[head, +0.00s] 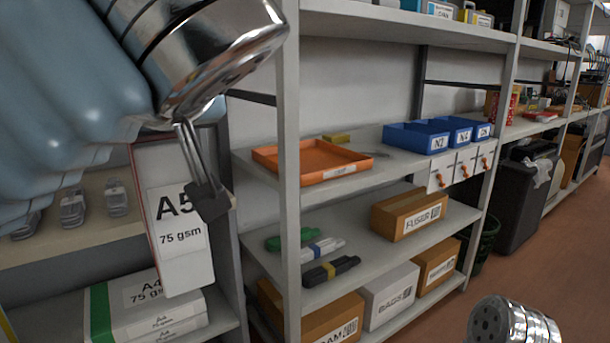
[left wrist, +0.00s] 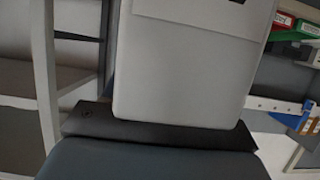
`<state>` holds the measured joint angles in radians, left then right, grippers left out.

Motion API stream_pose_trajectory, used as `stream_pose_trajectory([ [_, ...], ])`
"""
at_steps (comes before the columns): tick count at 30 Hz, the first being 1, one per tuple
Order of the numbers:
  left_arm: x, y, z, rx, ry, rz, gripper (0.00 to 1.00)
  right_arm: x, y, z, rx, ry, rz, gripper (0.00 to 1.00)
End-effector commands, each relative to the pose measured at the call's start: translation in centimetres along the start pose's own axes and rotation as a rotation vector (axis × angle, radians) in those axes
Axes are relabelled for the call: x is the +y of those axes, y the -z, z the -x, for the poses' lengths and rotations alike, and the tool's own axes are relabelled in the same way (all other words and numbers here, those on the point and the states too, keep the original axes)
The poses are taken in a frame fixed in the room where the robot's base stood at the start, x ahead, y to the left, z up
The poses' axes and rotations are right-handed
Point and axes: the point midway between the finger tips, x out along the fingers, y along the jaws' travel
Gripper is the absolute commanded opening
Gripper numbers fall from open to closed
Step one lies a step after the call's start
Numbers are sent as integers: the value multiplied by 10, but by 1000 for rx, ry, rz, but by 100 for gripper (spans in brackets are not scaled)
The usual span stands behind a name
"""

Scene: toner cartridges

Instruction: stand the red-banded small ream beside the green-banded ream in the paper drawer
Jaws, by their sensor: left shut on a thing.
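My left gripper (head: 207,198) is shut on a small white ream marked A5 75 gsm (head: 178,230). A dark red strip shows along its edge, and it hangs nearly upright, tilted a little. In the left wrist view a pale block, the held ream (left wrist: 185,65), fills the middle above a dark gripper part (left wrist: 150,122). The green-banded ream marked A4 (head: 100,315) lies flat low at the left, below the held ream in the picture. The paper drawer cannot be made out for certain.
A grey shelf upright (head: 289,170) stands close to the right of the held ream. The shelves beyond hold an orange tray (head: 310,172), blue bins (head: 415,136) and boxes (head: 408,213). Small clear items (head: 73,208) sit on the shelf at left. The floor (head: 540,270) at right is open.

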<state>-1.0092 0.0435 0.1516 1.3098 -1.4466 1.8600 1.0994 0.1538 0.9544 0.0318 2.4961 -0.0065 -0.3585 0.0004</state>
Motion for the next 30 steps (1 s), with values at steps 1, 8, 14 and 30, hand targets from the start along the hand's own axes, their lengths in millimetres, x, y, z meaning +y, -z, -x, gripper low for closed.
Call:
stream_pose_trajectory([
  [1,-1,-4,-5,4,-3,1,0,0,0,0,0,0,0,43],
  [8,3,-46,-40,3,-26,-12,0,0,0,0,0,0,0,43],
  [14,10,-115,-96,0,-70,-32,0,0,0,0,0,0,0,43],
  [30,38,-339,-280,-9,-217,-102,0,0,0,0,0,0,0,43],
])
